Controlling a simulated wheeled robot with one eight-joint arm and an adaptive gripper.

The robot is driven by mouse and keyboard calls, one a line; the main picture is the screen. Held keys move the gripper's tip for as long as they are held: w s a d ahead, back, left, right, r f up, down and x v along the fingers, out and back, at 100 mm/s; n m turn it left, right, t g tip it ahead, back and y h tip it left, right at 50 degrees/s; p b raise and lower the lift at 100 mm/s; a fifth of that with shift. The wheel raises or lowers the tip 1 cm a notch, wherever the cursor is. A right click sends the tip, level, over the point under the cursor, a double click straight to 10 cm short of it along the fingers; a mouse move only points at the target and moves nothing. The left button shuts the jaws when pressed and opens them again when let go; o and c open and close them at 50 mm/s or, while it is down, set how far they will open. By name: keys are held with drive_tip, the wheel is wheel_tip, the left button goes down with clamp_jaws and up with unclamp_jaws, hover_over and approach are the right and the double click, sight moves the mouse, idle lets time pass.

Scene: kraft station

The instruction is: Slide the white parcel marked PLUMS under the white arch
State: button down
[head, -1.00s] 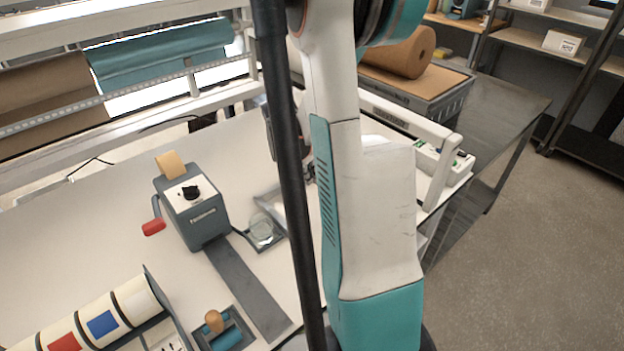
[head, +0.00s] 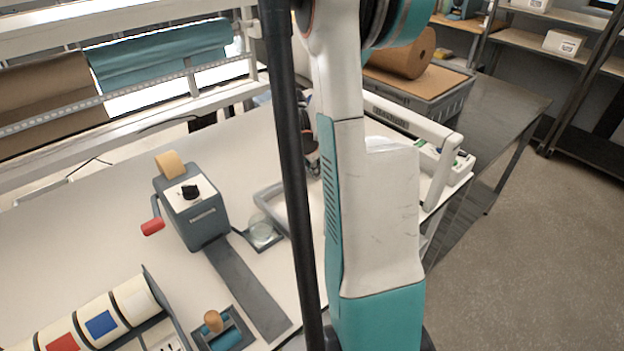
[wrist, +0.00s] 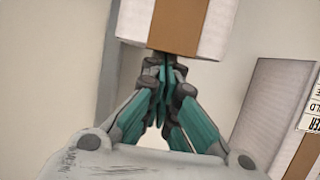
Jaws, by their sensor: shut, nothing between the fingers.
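In the wrist view a white parcel (wrist: 213,28) with a brown tape band is at the top, directly ahead of my gripper (wrist: 164,62). The fingers are together and empty, their tips at or just short of the parcel's near face; contact is unclear. No lettering shows on this parcel, so I cannot read PLUMS. The white arch (head: 410,117) stands at the right end of the bench in the head view, its near leg at the bench edge. In the head view my arm and a dark post hide the parcel and most of the gripper.
On the bench (head: 100,205) stand a tape dispenser (head: 195,215) with a red handle, a glass disc (head: 261,232) and a grey bent bar (head: 270,200). A green-and-white box (head: 455,165) lies beyond the arch.

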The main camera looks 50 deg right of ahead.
drive_tip(key=shift+d, duration=0.1)
drive_tip(key=shift+s+d, duration=0.2)
drive_tip(key=shift+d, duration=0.5)
drive_tip(key=shift+s+d, duration=0.2)
drive_tip(key=shift+d, duration=0.55)
drive_tip(key=shift+s+d+b, duration=0.2)
drive_tip(key=shift+d+b, duration=0.05)
drive_tip(key=shift+d, duration=0.45)
drive_tip(key=shift+s+d+b, duration=0.2)
drive_tip(key=shift+d, duration=0.6)
drive_tip(key=shift+s+d, duration=0.1)
drive_tip(key=shift+d, duration=0.1)
drive_tip(key=shift+w+a, duration=0.25)
drive_tip(key=shift+a, duration=0.8)
drive_tip(key=s+d+p+v, duration=0.1)
drive_tip(key=p+v, duration=0.5)
drive_tip(key=v, duration=0.4)
drive_tip(key=shift+w+d+r, duration=0.2)
drive_tip(key=shift+w+r, duration=0.1)
